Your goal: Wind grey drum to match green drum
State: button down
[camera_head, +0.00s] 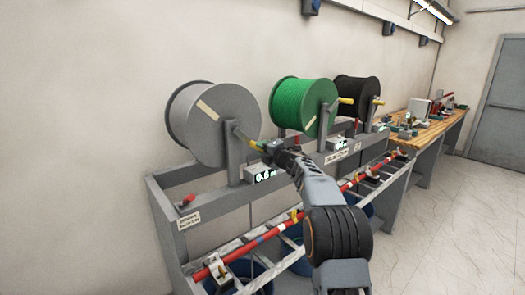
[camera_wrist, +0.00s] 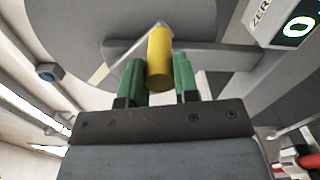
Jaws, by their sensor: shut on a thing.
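The grey drum (camera_head: 205,115) stands on the rack at the left in the head view, with a pale strip slanting on its face. The green drum (camera_head: 298,103) stands to its right, also with a pale strip on its face. A crank with a yellow handle (camera_wrist: 159,58) sits in front of the grey drum. My gripper (camera_wrist: 159,80) has green fingers on either side of the yellow handle and is shut on it. In the head view, my gripper (camera_head: 265,146) is at the grey drum's crank. A counter (camera_head: 266,176) below the grey drum seems to read 0.6.
A black drum (camera_head: 357,95) stands right of the green drum on the grey rack (camera_head: 163,222). A red rod (camera_head: 265,238) runs along the rack's front, below my arm. A wooden workbench (camera_head: 430,130) stands beyond. Floor at the right is clear.

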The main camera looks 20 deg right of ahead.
jog(key=shift+r, duration=0.15)
jog(key=c, duration=0.9)
grip_release()
jog(key=shift+o, duration=0.2)
jog(key=b+v, duration=0.3)
jog(key=v, duration=1.1)
jog(key=shift+b, duration=0.3)
jog(key=shift+w, duration=0.1)
